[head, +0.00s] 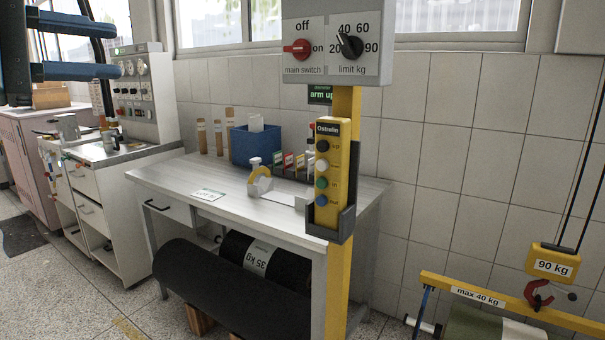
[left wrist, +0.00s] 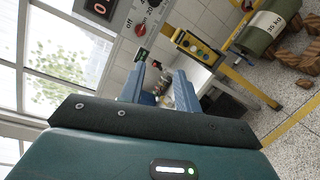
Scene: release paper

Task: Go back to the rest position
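My left gripper (head: 117,50) is at the upper left of the head view, with its two blue fingers spread wide and nothing between them. In the left wrist view its fingers (left wrist: 160,82) also stand apart and empty. It is apart from the table and the control box. My right gripper is in neither view.
A yellow post carries a grey switch box (head: 335,72) and a button pendant (head: 327,165). A table (head: 170,178) holds a blue bin (head: 255,147) and a tape dispenser (head: 260,182). A dark roll (head: 240,295) lies below. A yellow beam (head: 510,302) is at lower right.

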